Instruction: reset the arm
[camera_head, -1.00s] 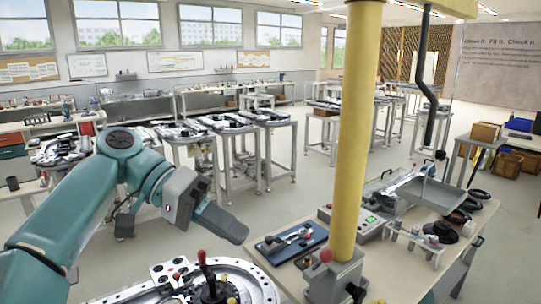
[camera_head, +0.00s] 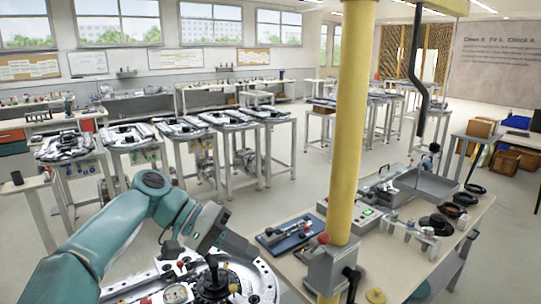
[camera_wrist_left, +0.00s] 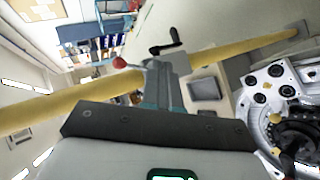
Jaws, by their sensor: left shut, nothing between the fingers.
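My left arm comes in from the left, teal with a grey wrist. Its left gripper (camera_head: 250,252) is shut and empty, held in the air above the metal ring track (camera_head: 268,285) at the bottom of the head view. In the left wrist view the dark gripper body (camera_wrist_left: 155,125) fills the lower middle, and the fingertips are hard to make out. Part of the ring track shows at the right of that view (camera_wrist_left: 262,125). My right gripper is in neither view.
A yellow post (camera_head: 347,140) stands right of my gripper, with a red-knobbed clamp (camera_head: 334,268) at its base. The workbench (camera_head: 462,243) there holds a blue tray (camera_head: 291,238), a metal tray (camera_head: 432,187) and black rings. Several part-laden stands (camera_head: 130,137) stand behind; open floor lies between.

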